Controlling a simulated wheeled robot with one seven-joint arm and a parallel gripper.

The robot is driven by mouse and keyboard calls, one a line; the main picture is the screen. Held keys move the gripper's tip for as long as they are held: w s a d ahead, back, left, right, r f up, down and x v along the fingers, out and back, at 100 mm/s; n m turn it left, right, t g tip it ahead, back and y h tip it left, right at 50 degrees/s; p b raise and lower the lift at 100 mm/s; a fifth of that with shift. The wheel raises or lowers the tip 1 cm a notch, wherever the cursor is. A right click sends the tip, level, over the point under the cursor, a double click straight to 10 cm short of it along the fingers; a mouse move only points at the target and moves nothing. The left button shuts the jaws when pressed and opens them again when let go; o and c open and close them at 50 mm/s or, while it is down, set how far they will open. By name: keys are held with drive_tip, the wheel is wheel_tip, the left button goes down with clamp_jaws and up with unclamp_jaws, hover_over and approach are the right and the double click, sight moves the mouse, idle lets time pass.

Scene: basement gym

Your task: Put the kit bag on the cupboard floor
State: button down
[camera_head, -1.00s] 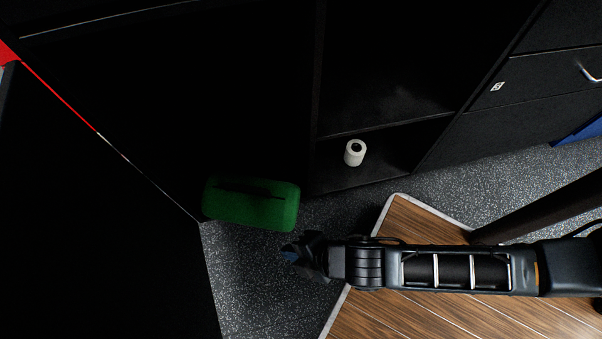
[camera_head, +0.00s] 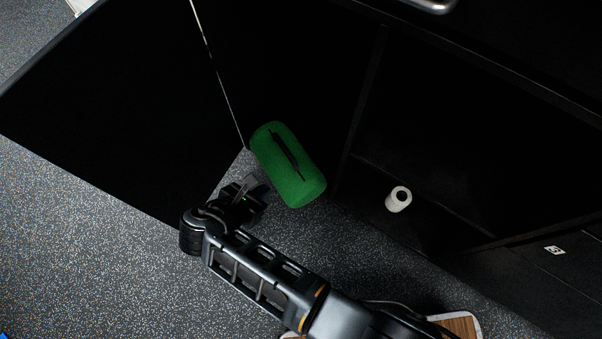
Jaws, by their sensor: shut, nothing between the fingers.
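The kit bag (camera_head: 279,180) is a green rounded block with a dark strap along its top. It lies at the front of the dark left bay of the cupboard (camera_head: 371,100), beside the foot of the open black door (camera_head: 120,95). I cannot tell whether it rests on the cupboard floor, on the room floor or across the edge between them. My gripper (camera_head: 259,190) is low, just left of the bag's near end, with a small gap seeming to show between them. Its fingers are shut with nothing between them. The left bay's floor is lost in shadow.
A white roll (camera_head: 398,199) stands in the bay right of the divider. The open door blocks the left side. Speckled grey floor (camera_head: 120,240) lies free in front. A wood-topped piece (camera_head: 457,325) with a pale edge is at the bottom right.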

drive_tip(key=b, duration=0.5)
approach(289, 177)
drive_tip(key=w+d, duration=0.2)
drive_tip(key=shift+w+d+f+b, duration=0.3)
drive_tip(key=shift+w+d, duration=0.15)
drive_tip(key=shift+w, duration=0.15)
drive_tip(key=shift+w+d+f+b, duration=0.2)
drive_tip(key=shift+w+d+b, duration=0.05)
drive_tip(key=shift+w+d, duration=0.25)
drive_tip(key=shift+w+d+r, duration=0.1)
drive_tip(key=shift+w+d, duration=0.15)
drive_tip(key=shift+w, duration=0.25)
drive_tip(key=shift+w, duration=0.1)
drive_tip(key=w+d, duration=0.5)
drive_tip(key=w, duration=0.2)
drive_tip(key=shift+w+d+p, duration=0.1)
drive_tip(key=shift+d+p, duration=0.3)
